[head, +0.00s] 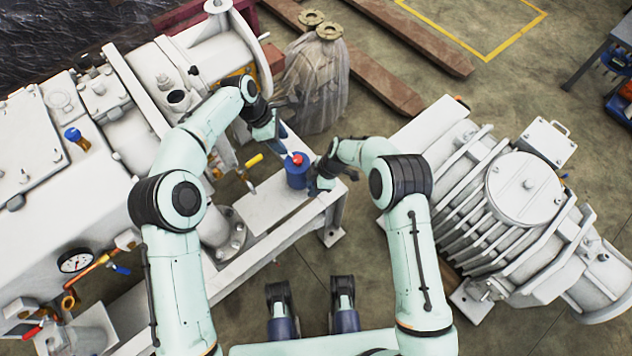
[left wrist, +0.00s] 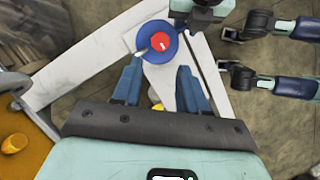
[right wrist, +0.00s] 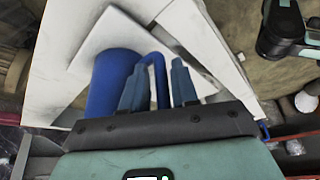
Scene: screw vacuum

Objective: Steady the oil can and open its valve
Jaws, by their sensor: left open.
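The blue oil can (head: 297,175) with a red top stands upright on a pale frame plate. In the left wrist view the can (left wrist: 148,50) shows from above, its red valve (left wrist: 159,42) facing up. My left gripper (head: 283,138) is open and empty, just above and beyond the can; its two fingers (left wrist: 158,85) point toward it. My right gripper (head: 318,182) is at the can's right side. In the right wrist view its fingers (right wrist: 158,85) sit on both sides of the can's blue handle, part-way shut on it, with the body (right wrist: 110,80) to the left.
A large white vacuum pump (head: 120,130) with gauge and valves fills the left. A yellow-handled valve (head: 254,160) stands close to the can. A finned motor (head: 520,200) is at the right.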

